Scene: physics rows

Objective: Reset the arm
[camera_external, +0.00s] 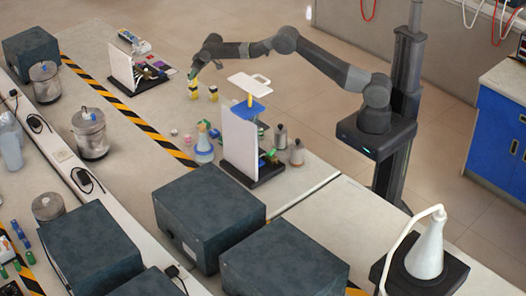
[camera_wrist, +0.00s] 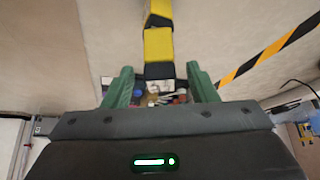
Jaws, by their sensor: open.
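My gripper (camera_external: 191,76) is at the end of my outstretched arm, low over the far part of the bench. In the wrist view its two green fingers (camera_wrist: 159,70) stand apart. A yellow-and-black block (camera_external: 193,91) is right below the gripper. In the wrist view a yellow-and-black block (camera_wrist: 158,46) lies in line with the gap between the fingers, and I cannot tell whether they touch it. A second yellow-and-black block (camera_external: 213,94) stands just to the right.
A white upright panel (camera_external: 240,140) on a black base stands nearer, with a similar panel (camera_external: 121,66) at the left. A blue-and-white flask (camera_external: 203,147), metal canisters (camera_external: 297,152) and dark boxes (camera_external: 210,212) stand around.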

